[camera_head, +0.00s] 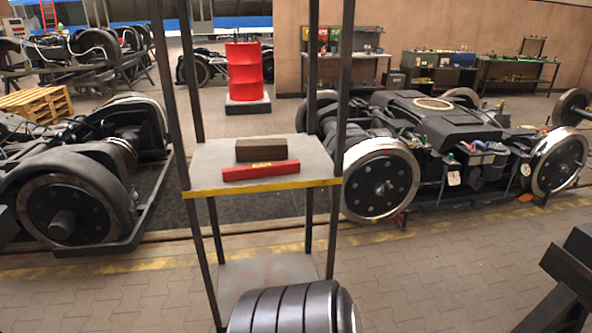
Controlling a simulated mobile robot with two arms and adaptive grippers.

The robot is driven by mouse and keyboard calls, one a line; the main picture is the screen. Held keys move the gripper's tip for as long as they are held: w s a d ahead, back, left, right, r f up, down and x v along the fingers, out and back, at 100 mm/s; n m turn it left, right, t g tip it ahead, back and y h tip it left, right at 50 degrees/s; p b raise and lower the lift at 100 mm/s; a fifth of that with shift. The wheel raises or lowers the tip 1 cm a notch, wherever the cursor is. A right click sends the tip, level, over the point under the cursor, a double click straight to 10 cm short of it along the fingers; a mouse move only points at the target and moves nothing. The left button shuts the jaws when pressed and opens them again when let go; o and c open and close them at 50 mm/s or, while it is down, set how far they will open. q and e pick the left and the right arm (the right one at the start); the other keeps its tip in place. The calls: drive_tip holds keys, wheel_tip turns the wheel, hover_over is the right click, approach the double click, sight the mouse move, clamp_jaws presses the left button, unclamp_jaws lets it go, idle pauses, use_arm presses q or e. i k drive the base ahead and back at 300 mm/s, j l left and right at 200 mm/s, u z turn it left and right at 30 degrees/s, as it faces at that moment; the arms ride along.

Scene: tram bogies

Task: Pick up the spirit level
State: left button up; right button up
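The spirit level (261,171) appears to be the red bar with a small yellow mark on its middle. It lies flat on the upper shelf (212,178) of a dark-framed rack, near the yellow front edge. A brown block (261,149) lies just behind it on the same shelf. Neither of my grippers shows in the head view, so their state is hidden.
Dark rack posts (343,90) stand around the shelf. A dark ribbed cylinder (290,309) is at the bottom, in front of the lower shelf (270,278). Bogies stand left (75,190) and right (430,140). A dark angular object (570,275) is at lower right. Paved floor (440,270) is clear between.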

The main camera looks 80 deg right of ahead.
sight(290, 166)
drive_tip(key=z, duration=2.5)
drive_tip(key=i+l+z, duration=0.35)
drive_tip(key=i, duration=0.2)
drive_tip(key=i+l+z, duration=0.2)
drive_tip(key=i+z, duration=0.15)
drive_tip(key=i, duration=0.25)
drive_tip(key=i+z, duration=0.35)
drive_tip(key=i, duration=0.2)
drive_tip(key=i+l, duration=0.1)
drive_tip(key=i, duration=0.55)
drive_tip(key=i+l, duration=0.15)
drive_tip(key=i, duration=0.5)
drive_tip(key=i+u, duration=0.25)
drive_tip(key=u, duration=0.15)
drive_tip(key=i+l+u, duration=0.2)
drive_tip(key=u, duration=0.2)
drive_tip(key=i+l+u, duration=0.2)
drive_tip(key=u, duration=0.2)
drive_tip(key=i+l+u, duration=0.2)
drive_tip(key=u, duration=0.2)
